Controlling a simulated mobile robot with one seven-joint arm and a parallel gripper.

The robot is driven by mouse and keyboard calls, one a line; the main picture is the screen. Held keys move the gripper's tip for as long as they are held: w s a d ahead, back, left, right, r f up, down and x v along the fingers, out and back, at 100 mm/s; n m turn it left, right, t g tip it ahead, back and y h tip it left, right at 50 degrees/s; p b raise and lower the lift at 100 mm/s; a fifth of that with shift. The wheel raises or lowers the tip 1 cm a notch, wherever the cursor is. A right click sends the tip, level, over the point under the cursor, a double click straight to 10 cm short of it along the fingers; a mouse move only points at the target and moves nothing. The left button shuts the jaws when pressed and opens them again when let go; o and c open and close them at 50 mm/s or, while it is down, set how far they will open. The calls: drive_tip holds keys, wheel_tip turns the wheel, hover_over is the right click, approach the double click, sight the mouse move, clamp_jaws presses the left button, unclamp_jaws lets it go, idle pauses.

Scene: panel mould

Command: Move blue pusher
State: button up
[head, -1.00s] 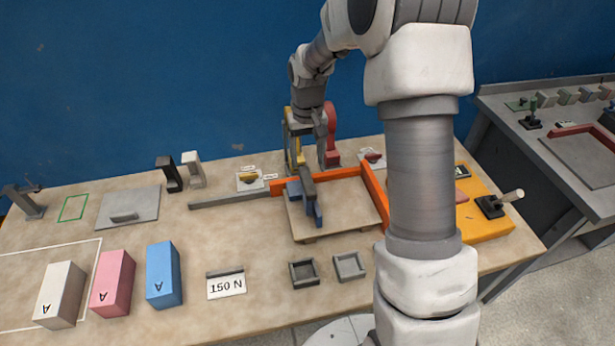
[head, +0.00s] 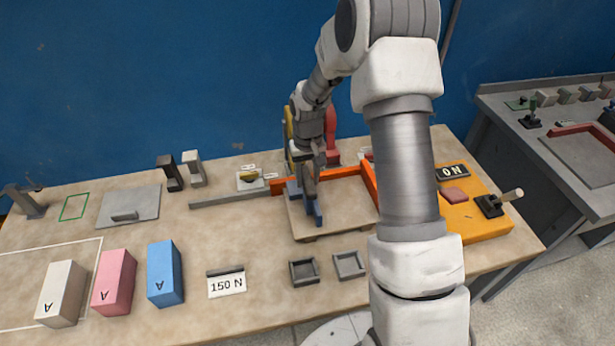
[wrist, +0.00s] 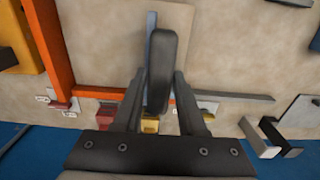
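The blue pusher (head: 318,212) stands on the pale mould panel (head: 345,212), with a dark grey handle bar on top. My gripper (head: 305,168) is above it, pointing down and partly covering it. In the wrist view the pusher's dark handle (wrist: 162,65) lies between the two fingers of my gripper (wrist: 158,78), with part of its blue body showing beyond. The fingers look spread, with a gap on the left of the handle; whether the right finger touches it is unclear.
Orange rails (head: 371,183) edge the panel at the back and right. A red upright part (head: 332,135) and a yellow one stand behind my gripper. A grey bar (head: 230,198) lies left. Two small trays (head: 303,271) stand in front; blocks (head: 164,272) stand front left.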

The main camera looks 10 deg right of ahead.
clamp_jaws()
idle(1.1)
